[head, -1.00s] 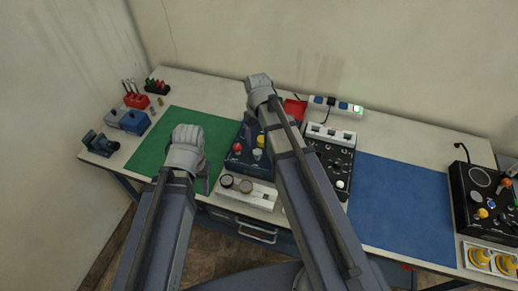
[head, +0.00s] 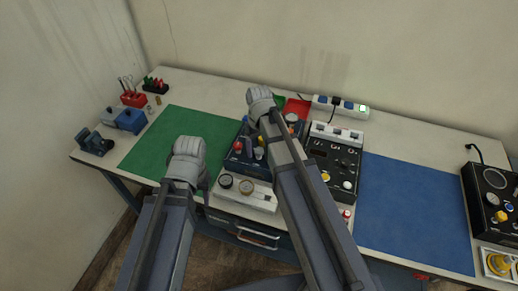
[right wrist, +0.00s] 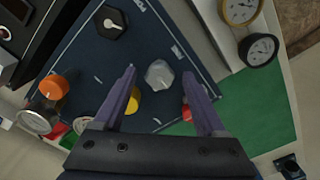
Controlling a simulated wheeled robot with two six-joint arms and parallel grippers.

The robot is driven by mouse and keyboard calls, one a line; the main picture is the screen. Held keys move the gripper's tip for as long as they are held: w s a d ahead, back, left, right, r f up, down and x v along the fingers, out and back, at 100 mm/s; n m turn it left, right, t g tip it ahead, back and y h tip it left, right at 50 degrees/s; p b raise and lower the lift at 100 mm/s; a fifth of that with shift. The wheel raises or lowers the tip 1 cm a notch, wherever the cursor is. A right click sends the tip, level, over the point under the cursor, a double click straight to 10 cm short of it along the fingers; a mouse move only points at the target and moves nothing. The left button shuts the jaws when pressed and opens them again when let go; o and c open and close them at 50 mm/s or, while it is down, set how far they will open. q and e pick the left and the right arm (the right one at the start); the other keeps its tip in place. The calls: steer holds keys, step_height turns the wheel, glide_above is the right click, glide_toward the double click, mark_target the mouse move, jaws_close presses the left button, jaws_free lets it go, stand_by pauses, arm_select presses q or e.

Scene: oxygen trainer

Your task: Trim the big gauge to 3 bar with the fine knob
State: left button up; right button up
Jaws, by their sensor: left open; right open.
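The dark blue trainer panel (right wrist: 75,60) lies under my right gripper (right wrist: 159,84), which is open and empty. Its two fingers stand either side of a pale grey knob (right wrist: 159,75), apart from it as far as I can tell. A yellow knob (right wrist: 133,103) is partly behind the left finger. The panel also carries a black hexagonal knob (right wrist: 111,22), an orange knob (right wrist: 54,87) and a silver-rimmed gauge (right wrist: 38,117). A yellow-rimmed gauge (right wrist: 240,10) and a black gauge (right wrist: 258,48) sit beside the panel. Needle readings are too small. My left gripper (head: 205,178) is open, mostly hidden by its arm.
A green mat (head: 150,150) lies left of the panel and a blue mat (head: 410,205) to the right; both are mostly clear. A black instrument box (head: 345,160) stands close right of my right arm. A power strip (head: 340,104) lies at the back.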

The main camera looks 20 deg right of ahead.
mark_target(259, 151)
jaws_close()
steer(key=shift+m, duration=1.1)
jaws_free()
steer(key=shift+r, duration=0.2)
step_height(259, 151, up, 8)
steer(key=p, duration=0.8)
steer(key=shift+f, duration=0.25)
steer(key=shift+f, duration=0.1)
